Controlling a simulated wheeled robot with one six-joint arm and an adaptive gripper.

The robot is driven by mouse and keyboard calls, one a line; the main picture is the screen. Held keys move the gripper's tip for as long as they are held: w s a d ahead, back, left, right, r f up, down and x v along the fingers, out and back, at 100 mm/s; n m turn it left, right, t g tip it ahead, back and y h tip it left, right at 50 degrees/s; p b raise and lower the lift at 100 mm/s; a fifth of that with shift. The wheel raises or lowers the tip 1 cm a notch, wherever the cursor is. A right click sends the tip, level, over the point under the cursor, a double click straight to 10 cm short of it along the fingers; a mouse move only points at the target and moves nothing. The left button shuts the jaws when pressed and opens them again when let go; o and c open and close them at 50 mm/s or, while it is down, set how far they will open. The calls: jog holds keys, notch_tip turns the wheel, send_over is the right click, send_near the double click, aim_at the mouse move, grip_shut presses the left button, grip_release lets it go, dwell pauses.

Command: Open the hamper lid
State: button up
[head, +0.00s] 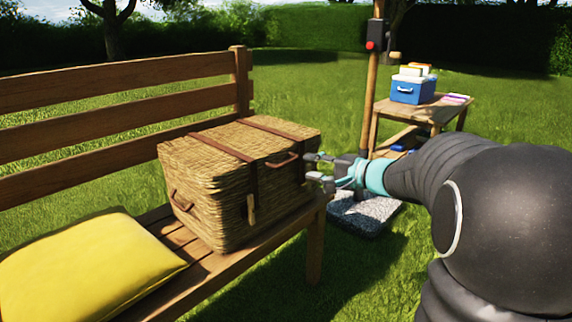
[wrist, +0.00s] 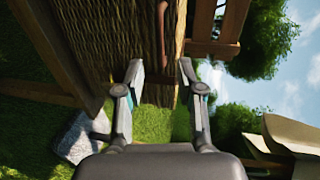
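The wicker hamper (head: 215,190) stands on the wooden bench with its lid (head: 225,145) down. Two brown leather straps run over the lid, and a brown handle (head: 282,160) sits at the lid's front edge. My gripper (head: 318,167) is at the hamper's right end, close to the handle. In the wrist view my gripper (wrist: 160,70) is open with nothing between the fingers. The hamper's wicker side (wrist: 110,35) and a brown leather piece (wrist: 163,30) lie just beyond the fingertips. I cannot tell whether a finger touches the hamper.
A yellow cushion (head: 90,268) lies on the bench (head: 185,278) left of the hamper. The bench back (head: 120,95) rises behind it. A post (head: 369,90) on a stone base (head: 362,213) stands to the right. Behind is a small table (head: 422,112) with a blue cooler (head: 408,92).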

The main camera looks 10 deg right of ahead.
aim_at(288, 163)
jog(key=x, duration=0.9)
jog(key=shift+w+a, duration=0.15)
jog(key=shift+w, duration=0.1)
grip_shut()
